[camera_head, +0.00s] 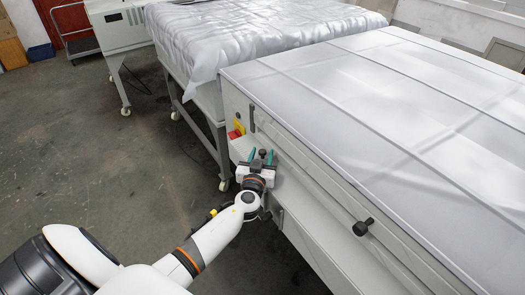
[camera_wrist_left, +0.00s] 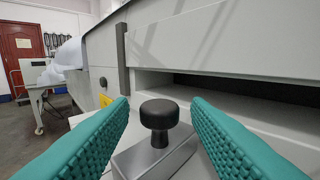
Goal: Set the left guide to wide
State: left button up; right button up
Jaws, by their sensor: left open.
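The left guide's black knob (camera_wrist_left: 159,115) stands upright on a grey metal block (camera_wrist_left: 155,155) in the left wrist view. It is between the two teal fingers of my left gripper (camera_wrist_left: 160,125), with a gap on each side. In the head view my left gripper (camera_head: 262,157) is open at the machine's front ledge, with the dark knob (camera_head: 262,153) between its fingers. A second black knob (camera_head: 363,227) sits further right along the machine's front. My right gripper is not in view.
The plate processor (camera_head: 400,90) has a wide grey top. A red and yellow switch (camera_head: 237,130) is close to the left of my gripper. A dark slot (camera_wrist_left: 240,95) runs behind the knob. A sheet-covered table (camera_head: 250,35) stands behind, and open floor (camera_head: 100,140) lies left.

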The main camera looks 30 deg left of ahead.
pick_arm(q)
jog(key=shift+w+a, duration=0.25)
jog(key=shift+w, duration=0.35)
grip_shut()
jog(key=shift+a, duration=0.1)
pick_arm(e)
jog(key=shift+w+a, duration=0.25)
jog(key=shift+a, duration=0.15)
pick_arm(q)
jog(key=a+b, duration=0.1)
jog(key=w+a+b, duration=0.1)
jog(key=a, duration=0.1)
jog(key=w+a+b, duration=0.1)
jog(key=b, duration=0.1)
jog(key=shift+a+f, duration=0.2)
jog(key=shift+f, duration=0.1)
jog(key=a, duration=0.2)
jog(key=w+a+b, duration=0.1)
jog(key=a, duration=0.1)
jog(key=w+a+b, duration=0.1)
jog(key=a, duration=0.1)
jog(key=shift+w+a+r, duration=0.15)
jog(key=shift+w+r, duration=0.1)
jog(key=shift+a+r, duration=0.1)
jog(key=shift+r, duration=0.05)
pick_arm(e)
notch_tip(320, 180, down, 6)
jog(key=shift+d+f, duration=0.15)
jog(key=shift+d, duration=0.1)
